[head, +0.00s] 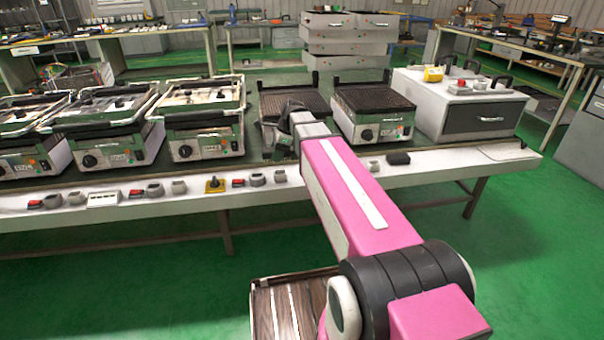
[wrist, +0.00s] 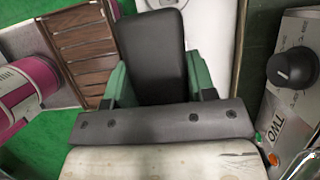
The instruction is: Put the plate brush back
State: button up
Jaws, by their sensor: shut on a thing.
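My gripper (wrist: 158,88) shows from the wrist with its green-sided fingers closed around a dark, flat-faced block, which I take for the plate brush (wrist: 150,45). The brush points away from the wrist, over the white table edge. In the head view my gripper (head: 290,122) is at the front of the table, before a grill with a dark plate (head: 300,100). My pink arm and wrist hide most of it, and the brush is hard to make out there.
An open grill (head: 372,112) and a white drawer unit (head: 468,108) stand to the right. Small parts and a black block (head: 398,158) lie along the white table edge (head: 125,212). A grill knob (wrist: 291,68) is close right of my gripper.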

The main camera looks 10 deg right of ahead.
send_over(298, 175)
jog(key=d, duration=0.2)
jog(key=f, duration=0.6)
jog(key=shift+w+a+f, duration=0.1)
jog(key=shift+a+f, duration=0.15)
jog(key=shift+d+f, duration=0.1)
jog(key=shift+f, duration=1.95)
jog(key=shift+f, duration=0.15)
jog(key=o, duration=0.9)
jog(key=shift+o, duration=0.2)
jog(key=v, duration=1.2)
